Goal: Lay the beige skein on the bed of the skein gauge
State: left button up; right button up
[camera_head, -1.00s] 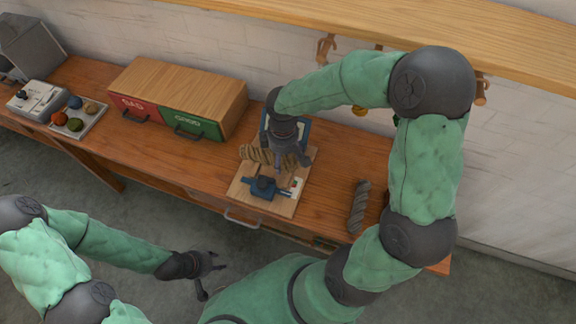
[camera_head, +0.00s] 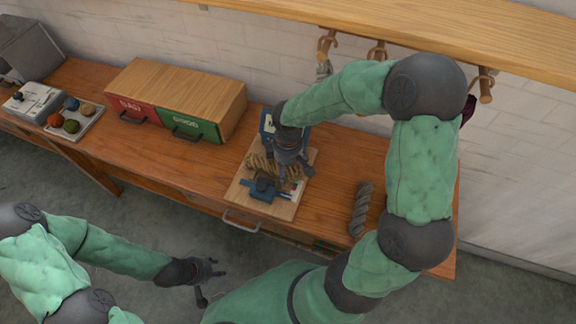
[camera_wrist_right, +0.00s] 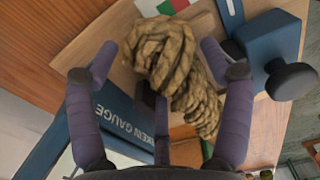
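The beige twisted skein (camera_head: 262,165) lies across the wooden board of the skein gauge (camera_head: 240,193), behind the blue block (camera_head: 263,189). The right wrist view shows the skein (camera_wrist_right: 172,62) close up, with the blue panel lettered "SKEIN GAUGE" (camera_wrist_right: 120,120) beside it. My right gripper (camera_head: 287,172) is over the board at the skein's right part. In the wrist view its fingers (camera_wrist_right: 160,62) are spread to either side of the skein, with a gap at the left finger; the contact beneath is hidden. My left gripper (camera_head: 212,275) is open and empty, in front of the table.
A grey skein (camera_head: 360,208) lies on the table right of the gauge. A wooden box with red and green drawers (camera_head: 170,90) stands at the left, beyond it a tray of coloured balls (camera_head: 80,120). A shelf with pegs (camera_head: 325,43) runs above the back.

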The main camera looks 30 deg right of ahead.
jog(key=shift+r, duration=0.15)
notch_tip(320, 180, up, 12)
jog(key=p, duration=0.4)
jog(key=shift+p, duration=0.3)
dwell(0.5)
